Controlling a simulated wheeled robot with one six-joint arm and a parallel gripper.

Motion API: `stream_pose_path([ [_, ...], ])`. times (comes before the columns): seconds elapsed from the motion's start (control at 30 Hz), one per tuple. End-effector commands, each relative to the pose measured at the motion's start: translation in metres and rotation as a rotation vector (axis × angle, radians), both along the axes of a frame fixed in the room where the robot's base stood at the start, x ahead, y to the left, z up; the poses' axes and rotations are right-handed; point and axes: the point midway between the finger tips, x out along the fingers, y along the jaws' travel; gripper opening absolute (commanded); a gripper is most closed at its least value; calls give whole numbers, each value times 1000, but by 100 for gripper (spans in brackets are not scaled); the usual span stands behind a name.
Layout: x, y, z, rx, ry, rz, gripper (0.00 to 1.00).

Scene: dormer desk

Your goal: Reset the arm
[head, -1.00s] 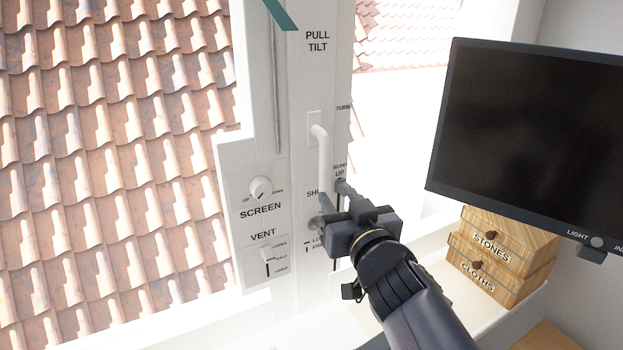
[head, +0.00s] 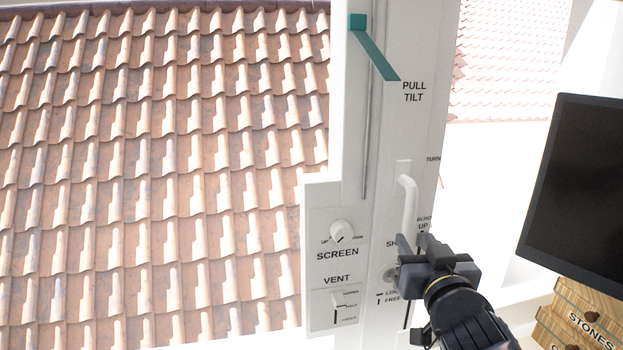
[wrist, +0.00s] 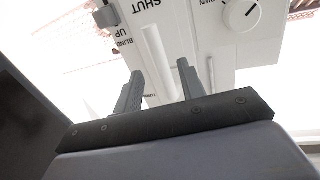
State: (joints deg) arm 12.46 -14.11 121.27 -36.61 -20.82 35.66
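My gripper (head: 412,240) is in front of the white window panel, low on its right side. In the wrist view its two fingers (wrist: 160,70) stand apart with nothing clamped between them. The white handle (head: 408,205) on the panel is just above the fingers in the head view. In the wrist view the handle (wrist: 157,55) appears between the fingers, with gaps on both sides. I cannot tell how far beyond the tips it lies.
The panel carries a screen knob (head: 341,232), a vent slider (head: 346,300) and a teal lever (head: 374,52). A dark monitor (head: 580,190) and wooden drawers (head: 585,318) stand at the right, close to my arm. Roof tiles (head: 160,180) show outside at the left.

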Motion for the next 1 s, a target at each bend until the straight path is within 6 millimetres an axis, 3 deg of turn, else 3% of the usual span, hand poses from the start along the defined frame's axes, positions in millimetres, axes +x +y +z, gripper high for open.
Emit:
stream_pose_path([
  [0.2,32,0,-1,1,2,1,38],
  [0.43,56,0,0,0,0,1,38],
  [1.0,64,-1,0,-10,-3,0,38],
])
